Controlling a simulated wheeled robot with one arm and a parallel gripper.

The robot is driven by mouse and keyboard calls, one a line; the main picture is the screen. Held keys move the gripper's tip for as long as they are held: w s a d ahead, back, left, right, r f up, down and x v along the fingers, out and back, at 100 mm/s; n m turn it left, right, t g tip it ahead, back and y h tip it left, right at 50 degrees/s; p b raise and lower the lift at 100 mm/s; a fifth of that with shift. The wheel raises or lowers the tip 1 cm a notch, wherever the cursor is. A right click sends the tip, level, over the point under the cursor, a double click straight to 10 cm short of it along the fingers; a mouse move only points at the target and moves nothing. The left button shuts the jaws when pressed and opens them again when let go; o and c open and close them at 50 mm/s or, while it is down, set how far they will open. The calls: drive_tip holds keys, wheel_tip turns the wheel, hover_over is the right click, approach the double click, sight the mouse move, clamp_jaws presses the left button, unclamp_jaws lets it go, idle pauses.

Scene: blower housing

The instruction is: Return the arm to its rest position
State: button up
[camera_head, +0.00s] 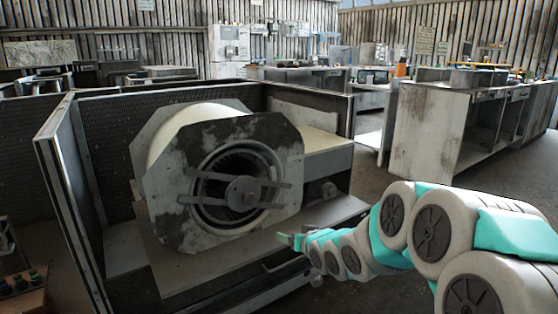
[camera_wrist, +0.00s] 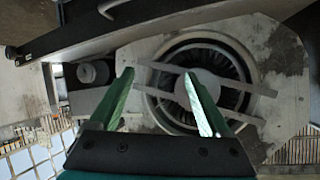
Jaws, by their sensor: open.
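My gripper (camera_head: 288,239) is at the end of my white and teal arm, which reaches in from the right in the head view. It is in front of the lower right side of the blower housing (camera_head: 170,205), a worn pale metal casing with a round opening and a crossbar. In the wrist view my gripper (camera_wrist: 160,84) has its two green fingers spread apart with nothing between them. Behind them the blower housing (camera_wrist: 285,60) shows its round opening and bars. Whether the fingers touch the housing cannot be told.
The blower stands inside a dark mesh-walled enclosure (camera_head: 62,180) with an open front. A low metal ledge (camera_head: 215,265) runs below the housing. Grey workbenches (camera_head: 425,130) stand at the right and back. Small items stand on a shelf (camera_head: 22,298) at lower left.

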drive_tip(key=s+d+f+g+h, duration=0.1)
drive_tip(key=s+d+g+h, duration=0.2)
drive_tip(key=s, duration=0.7)
drive_tip(key=s+d+f+m+g, duration=0.1)
drive_tip(key=s+d+g, duration=0.3)
drive_tip(key=s, duration=0.6)
drive_tip(key=s+d+f+g+h, duration=0.15)
drive_tip(key=s+d, duration=0.35)
drive_tip(key=s, duration=0.5)
drive_tip(key=s+r+g, duration=0.1)
drive_tip(key=s+g, duration=0.3)
drive_tip(key=s, duration=1.2)
drive_tip(key=shift+s+a+r+g, duration=0.2)
drive_tip(key=shift+s+a+g, duration=0.15)
drive_tip(key=shift+s, duration=0.05)
